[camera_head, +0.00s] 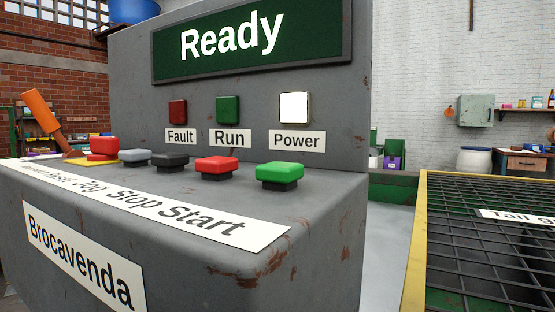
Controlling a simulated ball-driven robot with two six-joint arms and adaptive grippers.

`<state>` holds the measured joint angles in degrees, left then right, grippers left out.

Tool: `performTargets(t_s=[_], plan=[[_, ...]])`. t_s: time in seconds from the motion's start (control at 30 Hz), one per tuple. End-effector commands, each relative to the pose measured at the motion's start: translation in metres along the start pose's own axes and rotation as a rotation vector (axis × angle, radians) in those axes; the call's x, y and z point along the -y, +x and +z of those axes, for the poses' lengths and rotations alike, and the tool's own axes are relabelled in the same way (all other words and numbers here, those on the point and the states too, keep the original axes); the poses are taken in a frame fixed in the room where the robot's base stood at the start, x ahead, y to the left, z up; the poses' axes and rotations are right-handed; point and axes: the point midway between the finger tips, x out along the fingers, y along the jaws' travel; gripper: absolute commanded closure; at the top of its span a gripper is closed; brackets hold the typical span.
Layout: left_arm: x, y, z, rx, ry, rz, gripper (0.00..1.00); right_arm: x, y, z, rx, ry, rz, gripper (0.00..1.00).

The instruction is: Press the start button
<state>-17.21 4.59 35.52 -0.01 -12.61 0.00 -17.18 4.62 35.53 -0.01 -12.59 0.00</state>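The green start button (279,175) stands on the sloped top of the grey control console (330,230), at the right end of the row of buttons. The word "Start" is on the white label strip (200,217) in front of it. The button is raised on a dark base, and nothing touches it. A green display (255,40) above reads "Ready". The white Power lamp (295,108) is lit bright; the red Fault lamp (177,111) and green Run lamp (228,110) look dark. Neither of my grippers is in view.
Left of the start button are a red stop button (216,167), a black button (170,161), a grey button (134,157) and a larger red button (103,147). An orange lever (43,115) stands at the far left. A yellow-edged mesh guard (490,240) is at right.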

Motion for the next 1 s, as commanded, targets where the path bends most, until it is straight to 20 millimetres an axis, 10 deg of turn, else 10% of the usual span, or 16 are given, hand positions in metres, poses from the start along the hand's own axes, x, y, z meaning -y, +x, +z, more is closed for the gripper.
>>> performTargets(t_s=[0.37,1.0], plan=[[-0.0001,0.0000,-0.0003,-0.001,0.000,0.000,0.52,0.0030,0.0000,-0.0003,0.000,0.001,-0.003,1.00],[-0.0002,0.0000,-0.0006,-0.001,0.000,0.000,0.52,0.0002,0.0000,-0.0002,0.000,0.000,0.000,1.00]])
